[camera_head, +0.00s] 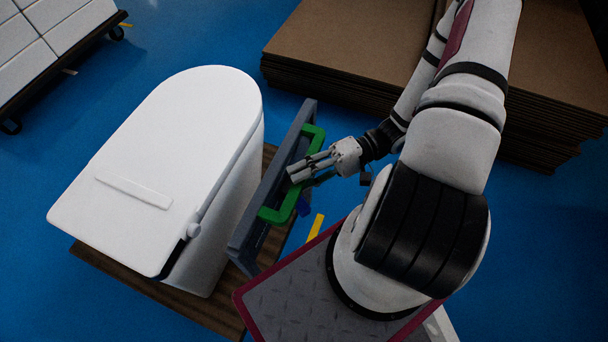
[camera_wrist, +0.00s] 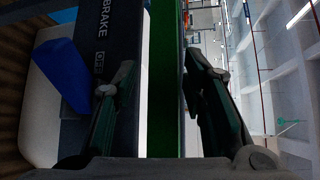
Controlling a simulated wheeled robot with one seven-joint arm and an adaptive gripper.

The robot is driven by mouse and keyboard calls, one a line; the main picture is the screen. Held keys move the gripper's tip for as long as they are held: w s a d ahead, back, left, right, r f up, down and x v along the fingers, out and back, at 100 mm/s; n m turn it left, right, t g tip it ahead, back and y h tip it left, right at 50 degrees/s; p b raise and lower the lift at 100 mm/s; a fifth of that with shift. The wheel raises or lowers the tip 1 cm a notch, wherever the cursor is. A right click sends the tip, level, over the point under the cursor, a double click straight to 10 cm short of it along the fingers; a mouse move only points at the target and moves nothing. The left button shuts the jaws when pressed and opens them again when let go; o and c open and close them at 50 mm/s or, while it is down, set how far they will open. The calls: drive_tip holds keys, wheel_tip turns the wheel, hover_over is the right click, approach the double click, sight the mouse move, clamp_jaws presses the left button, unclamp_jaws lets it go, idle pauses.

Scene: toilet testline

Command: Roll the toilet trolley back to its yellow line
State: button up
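The toilet trolley has a dark wooden base (camera_head: 165,290) bearing a white toilet (camera_head: 170,150). A grey upright panel (camera_head: 258,222) with a green handle (camera_head: 272,214) stands on its right side. My gripper (camera_head: 300,168) is at the handle's upright bar. In the wrist view the green bar (camera_wrist: 165,100) runs between my fingers (camera_wrist: 160,75). The fingers stand apart, with a gap showing on the bar's left; the right finger looks close to it. A short piece of yellow line (camera_head: 315,228) shows on the floor right of the panel; the rest is hidden.
Stacked brown boards (camera_head: 340,45) stand behind my arm. A rack of white boxes (camera_head: 45,35) is at the upper left. A blue part (camera_wrist: 62,75) sits beside the panel marked BRAKE (camera_wrist: 108,40). Blue floor (camera_head: 190,40) is clear behind and left of the trolley.

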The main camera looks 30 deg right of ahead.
drive_tip(key=v, duration=1.2)
idle(0.6)
drive_tip(key=w+a+r+n+g+h, duration=0.1)
drive_tip(key=a+r+n+g+h, duration=0.15)
drive_tip(key=r+h, duration=0.4)
drive_tip(key=w+a+r+n+g+h, duration=0.1)
drive_tip(key=w+a+r+g+h, duration=0.15)
drive_tip(key=r, duration=0.75)
drive_tip(key=s+a+r+t+h, duration=0.3)
drive_tip(key=a+r, duration=0.1)
drive_tip(key=r, duration=0.3)
drive_tip(key=s+a+r+t+h, duration=0.3)
drive_tip(key=a+r+h, duration=0.1)
drive_tip(key=r, duration=0.3)
drive_tip(key=shift+a+t, duration=0.3)
drive_tip(key=shift+a, duration=0.1)
drive_tip(key=shift+r, duration=0.1)
